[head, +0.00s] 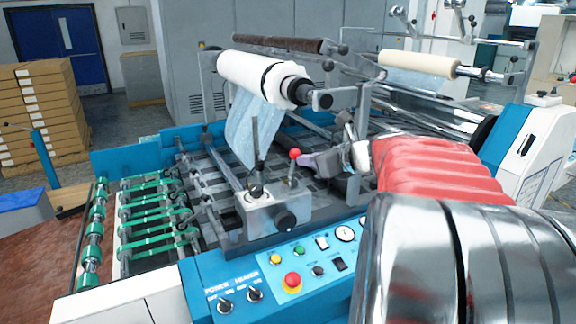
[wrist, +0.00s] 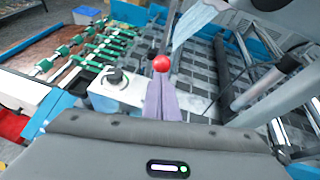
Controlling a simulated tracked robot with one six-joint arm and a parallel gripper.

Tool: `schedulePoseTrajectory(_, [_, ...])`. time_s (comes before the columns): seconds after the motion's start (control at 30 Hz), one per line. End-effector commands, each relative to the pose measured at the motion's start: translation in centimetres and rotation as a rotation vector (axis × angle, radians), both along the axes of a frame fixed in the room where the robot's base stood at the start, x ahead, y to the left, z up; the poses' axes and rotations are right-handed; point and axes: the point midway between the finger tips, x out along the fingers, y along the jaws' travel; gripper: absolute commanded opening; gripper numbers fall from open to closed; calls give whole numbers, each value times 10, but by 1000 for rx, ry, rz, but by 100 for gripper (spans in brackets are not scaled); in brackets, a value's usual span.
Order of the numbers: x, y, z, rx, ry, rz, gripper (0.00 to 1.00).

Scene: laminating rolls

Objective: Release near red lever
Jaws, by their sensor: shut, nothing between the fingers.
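The red lever is a red ball knob (head: 295,153) on a thin rod that rises from a grey block (head: 270,211) on the laminating machine. My gripper (head: 306,164) reaches in from the right, its tips beside the rod just below the knob in the head view. In the wrist view, the red knob (wrist: 161,63) shows right past the tips of the purple-grey fingers (wrist: 161,82). The fingers lie together with nothing between them. I cannot tell whether they touch the lever, as the fingers hide its lower part in the wrist view.
A black lever (head: 256,150) stands left of the red one. A white film roll (head: 262,77) hangs above, its film (head: 252,130) draping down behind. A control panel (head: 305,262) with buttons lies in front. Green rollers (head: 150,217) are at left.

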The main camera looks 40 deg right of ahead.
Motion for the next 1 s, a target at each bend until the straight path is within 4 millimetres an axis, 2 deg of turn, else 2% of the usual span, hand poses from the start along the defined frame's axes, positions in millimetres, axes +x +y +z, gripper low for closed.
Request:
schedulePoseTrajectory(0.53, [27, -5, 12, 39, 242, 0, 0])
schedulePoseTrajectory(1.0, [56, -10, 16, 42, 240, -2, 0])
